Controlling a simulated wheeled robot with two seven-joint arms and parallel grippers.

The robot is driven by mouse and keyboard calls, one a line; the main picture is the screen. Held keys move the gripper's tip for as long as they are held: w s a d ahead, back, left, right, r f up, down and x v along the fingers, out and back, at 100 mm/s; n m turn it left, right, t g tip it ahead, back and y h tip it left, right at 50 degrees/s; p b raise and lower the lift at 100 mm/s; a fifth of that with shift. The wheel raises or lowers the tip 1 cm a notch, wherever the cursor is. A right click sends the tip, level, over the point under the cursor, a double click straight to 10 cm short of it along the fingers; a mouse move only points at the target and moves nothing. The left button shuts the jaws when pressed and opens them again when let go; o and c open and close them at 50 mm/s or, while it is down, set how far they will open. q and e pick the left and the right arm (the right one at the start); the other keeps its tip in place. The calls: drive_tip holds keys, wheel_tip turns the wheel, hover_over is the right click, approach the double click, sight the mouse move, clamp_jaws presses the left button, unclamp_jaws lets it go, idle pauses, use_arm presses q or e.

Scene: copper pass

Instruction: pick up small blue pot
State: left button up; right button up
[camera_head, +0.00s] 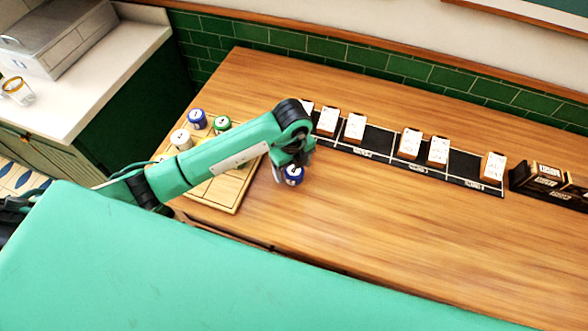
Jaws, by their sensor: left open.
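A small blue pot (293,175) with a pale lid mark stands on the wooden counter just right of the wooden board (228,201). My left gripper (291,172) is open and points down over this pot, with fingers at its sides. Whether the fingers touch it cannot be told. Another blue pot (197,119) stands on the far left part of the board. A green pot (222,124) and a white pot (181,139) stand near it. My left arm covers part of the board. My right gripper is not in view.
A black strip (377,142) with several white-topped brown boxes (355,127) runs along the back of the counter (400,225). Dark boxes (543,176) stand at the right. A glass (17,90) stands on the white counter at left. The front middle counter is clear.

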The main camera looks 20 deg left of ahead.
use_arm(q)
drive_tip(key=shift+f, duration=0.8)
drive_tip(key=c, duration=1.1)
drive_tip(key=shift+c, duration=0.2)
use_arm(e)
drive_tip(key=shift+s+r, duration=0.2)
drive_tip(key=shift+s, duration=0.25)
use_arm(q)
drive_tip(key=shift+r, duration=0.1)
drive_tip(key=shift+r, duration=0.4)
wheel_tip(320, 180, up, 11)
drive_tip(key=b, duration=0.3)
wheel_tip(320, 180, up, 8)
hover_over(293, 168)
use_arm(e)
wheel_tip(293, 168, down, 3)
